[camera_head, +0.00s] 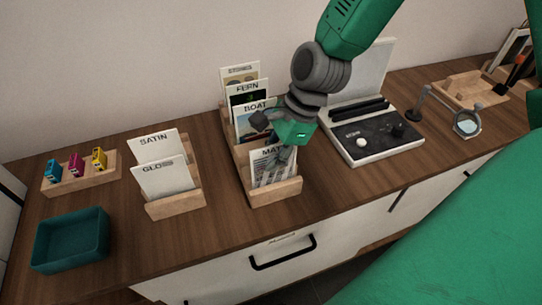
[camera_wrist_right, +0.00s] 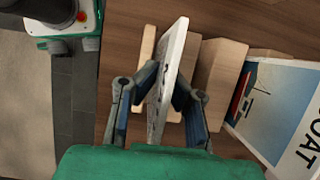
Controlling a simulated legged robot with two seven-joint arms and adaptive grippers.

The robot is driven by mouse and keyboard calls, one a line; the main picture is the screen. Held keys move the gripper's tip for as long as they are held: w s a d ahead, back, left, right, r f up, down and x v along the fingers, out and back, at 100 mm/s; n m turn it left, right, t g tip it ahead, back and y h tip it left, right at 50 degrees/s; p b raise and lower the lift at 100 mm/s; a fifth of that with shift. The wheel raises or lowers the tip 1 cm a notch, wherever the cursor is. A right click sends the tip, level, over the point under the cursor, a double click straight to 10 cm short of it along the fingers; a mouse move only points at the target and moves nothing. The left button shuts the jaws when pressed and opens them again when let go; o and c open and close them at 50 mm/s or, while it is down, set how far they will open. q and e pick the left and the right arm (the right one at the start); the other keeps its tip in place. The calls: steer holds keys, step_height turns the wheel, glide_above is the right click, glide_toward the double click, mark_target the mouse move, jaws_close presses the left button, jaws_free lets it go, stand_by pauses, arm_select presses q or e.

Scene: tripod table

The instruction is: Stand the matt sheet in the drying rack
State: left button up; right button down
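The matt sheet (camera_head: 262,159), white with a dark picture and a partly covered label, stands leaning back at the front of a stepped wooden rack (camera_head: 279,194). Sheets marked FERN (camera_head: 248,89) and BOAT (camera_head: 253,108) stand behind it. My right gripper (camera_head: 284,155) reaches down over the sheet's right part. In the wrist view the sheet shows nearly edge-on (camera_wrist_right: 173,60), with the right gripper's fingers (camera_wrist_right: 165,86) closed in on its two faces. Whether its lower edge rests in the slot is hidden. My left gripper is not in view.
A smaller wooden rack (camera_head: 177,207) with SATIN and GLOSS sheets stands to the left. Further left are a teal tray (camera_head: 70,240) and a cartridge holder (camera_head: 82,181). A flat grey-and-black device (camera_head: 375,135) is close on the right. The front left-middle worktop is clear.

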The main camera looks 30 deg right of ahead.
steer(key=shift+f, duration=0.1)
steer(key=c, duration=1.6)
jaws_free()
steer(key=shift+c, duration=0.2)
step_height(320, 180, up, 9)
steer(key=p, duration=0.9)
steer(key=shift+p, duration=0.4)
